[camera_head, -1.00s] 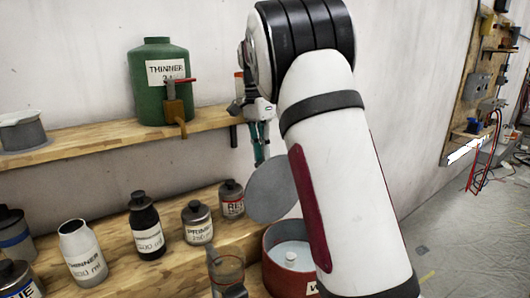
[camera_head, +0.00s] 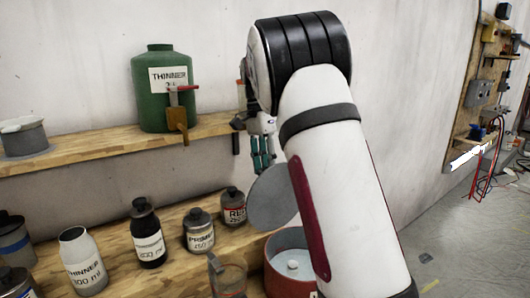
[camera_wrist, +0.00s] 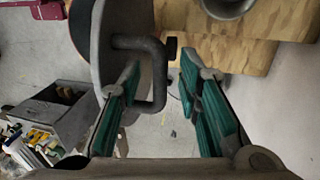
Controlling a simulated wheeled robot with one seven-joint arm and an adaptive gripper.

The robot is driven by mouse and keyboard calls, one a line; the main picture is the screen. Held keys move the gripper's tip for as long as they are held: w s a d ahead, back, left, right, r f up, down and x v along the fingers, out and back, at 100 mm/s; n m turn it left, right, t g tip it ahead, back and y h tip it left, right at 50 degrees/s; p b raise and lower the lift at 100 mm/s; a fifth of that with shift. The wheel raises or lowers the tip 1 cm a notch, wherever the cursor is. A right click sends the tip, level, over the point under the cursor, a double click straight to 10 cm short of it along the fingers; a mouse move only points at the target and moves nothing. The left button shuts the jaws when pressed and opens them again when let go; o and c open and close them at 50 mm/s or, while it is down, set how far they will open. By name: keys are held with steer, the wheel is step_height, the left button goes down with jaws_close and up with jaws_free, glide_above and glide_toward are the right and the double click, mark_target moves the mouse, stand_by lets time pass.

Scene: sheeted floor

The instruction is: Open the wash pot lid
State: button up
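The wash pot (camera_head: 279,279) is a red round can at the lower middle of the head view, partly behind my arm. Its top is uncovered and a pale interior shows. Its grey disc lid (camera_head: 268,203) stands raised and steeply tilted above the pot. My gripper (camera_head: 262,158) is just above the lid in the head view. In the wrist view, the grey lid (camera_wrist: 106,45) and its dark bent handle (camera_wrist: 158,80) show. My gripper (camera_wrist: 160,105) has its teal fingers wide apart, with the handle between them, nearer the left finger. Contact there cannot be told.
Several bottles, including a dark bottle (camera_head: 147,235), stand farther left. A green thinner canister (camera_head: 160,105) sits on the upper shelf (camera_head: 90,140). Open floor (camera_head: 440,240) lies at right.

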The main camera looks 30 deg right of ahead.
steer(key=v, duration=1.1)
steer(key=shift+r, duration=0.35)
steer(key=s+a+r+n+t, duration=0.1)
steer(key=s+a+n+t, duration=0.1)
steer(key=s+a+n, duration=0.45)
steer(key=s+a+n+t, duration=0.2)
steer(key=s+a+n, duration=0.1)
steer(key=s, duration=0.7)
steer(key=s+a+f+n+t, duration=0.1)
steer(key=s+a+f+n, duration=0.2)
steer(key=s+f, duration=0.3)
steer(key=s+a+f+n+t, duration=0.2)
steer(key=s+a+f+n, duration=0.2)
steer(key=s, duration=0.4)
step_height(320, 180, down, 3)
steer(key=shift+s+r+n, duration=0.15)
steer(key=shift+s+n, duration=0.2)
steer(key=shift+n, duration=0.2)
